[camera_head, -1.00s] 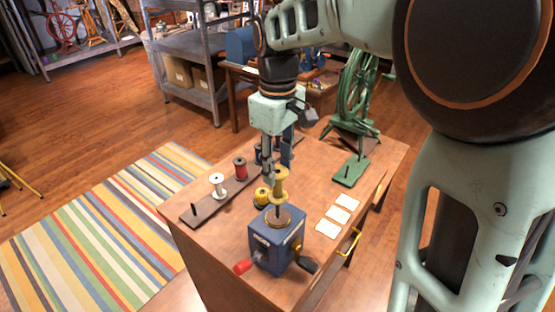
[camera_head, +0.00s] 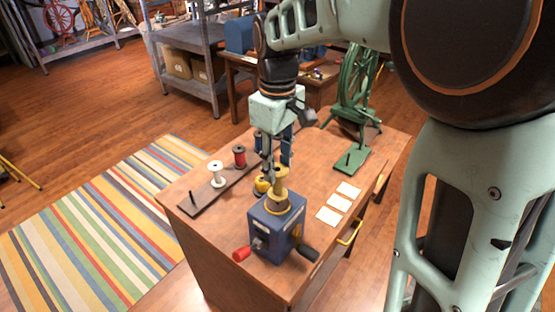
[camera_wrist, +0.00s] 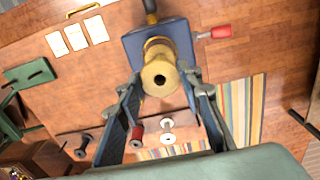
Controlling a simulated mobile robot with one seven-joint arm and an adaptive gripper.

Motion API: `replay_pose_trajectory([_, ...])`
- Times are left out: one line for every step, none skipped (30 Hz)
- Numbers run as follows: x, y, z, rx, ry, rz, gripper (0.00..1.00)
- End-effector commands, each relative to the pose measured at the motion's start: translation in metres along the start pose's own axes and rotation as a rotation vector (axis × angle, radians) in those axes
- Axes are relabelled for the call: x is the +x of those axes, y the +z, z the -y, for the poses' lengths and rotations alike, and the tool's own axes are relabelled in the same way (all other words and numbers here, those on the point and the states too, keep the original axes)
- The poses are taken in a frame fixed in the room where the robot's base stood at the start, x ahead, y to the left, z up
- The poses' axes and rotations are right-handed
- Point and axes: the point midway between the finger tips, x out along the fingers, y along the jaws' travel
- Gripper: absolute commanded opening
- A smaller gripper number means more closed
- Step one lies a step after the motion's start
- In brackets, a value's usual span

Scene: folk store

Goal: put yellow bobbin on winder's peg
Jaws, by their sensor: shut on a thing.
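The yellow bobbin (camera_head: 279,190) stands upright over the top of the blue winder (camera_head: 268,228), with its lower end at or very close to the winder's round top plate. My gripper (camera_head: 277,174) is shut on the bobbin from above. In the wrist view the gripper (camera_wrist: 159,84) has a finger on each side of the bobbin (camera_wrist: 158,74), and the bobbin's dark centre hole faces the camera. The winder (camera_wrist: 133,46) shows behind it. The winder's peg is hidden by the bobbin, and I cannot tell if the bobbin is fully seated.
A dark rack (camera_head: 205,196) holds a white spool (camera_head: 217,174) and a red spool (camera_head: 239,157). White cards (camera_head: 338,203) lie to the right. A green spinning wheel (camera_head: 352,100) stands at the back. The red-handled crank (camera_head: 242,253) sticks out in front.

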Motion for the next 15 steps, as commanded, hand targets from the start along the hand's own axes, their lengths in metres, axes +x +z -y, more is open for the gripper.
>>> replay_pose_trajectory([0.004,0.000,0.000,0.000,0.000,0.000,0.21])
replay_pose_trajectory([0.005,0.000,0.000,0.000,0.000,0.000,0.21])
replay_pose_trajectory([0.006,0.000,0.000,0.000,0.000,0.000,0.21])
replay_pose_trajectory([0.008,0.000,0.000,0.000,0.000,0.000,0.21])
replay_pose_trajectory([0.009,0.000,0.000,0.000,0.000,0.000,0.21])
replay_pose_trajectory([0.010,0.000,0.000,0.000,0.000,0.000,0.21])
replay_pose_trajectory([0.012,0.000,0.000,0.000,0.000,0.000,0.21])
replay_pose_trajectory([0.013,0.000,0.000,0.000,0.000,0.000,0.21])
replay_pose_trajectory([0.014,0.000,0.000,0.000,0.000,0.000,0.21])
replay_pose_trajectory([0.015,0.000,0.000,0.000,0.001,-0.001,0.21])
replay_pose_trajectory([0.017,0.000,0.000,0.000,0.001,-0.001,0.21])
replay_pose_trajectory([0.018,0.000,0.000,0.000,0.001,-0.001,0.21])
replay_pose_trajectory([0.019,0.000,0.000,0.000,0.001,-0.001,0.21])
replay_pose_trajectory([0.021,0.000,0.000,0.000,0.001,-0.001,0.21])
replay_pose_trajectory([0.022,0.000,0.000,0.000,0.000,-0.001,0.21])
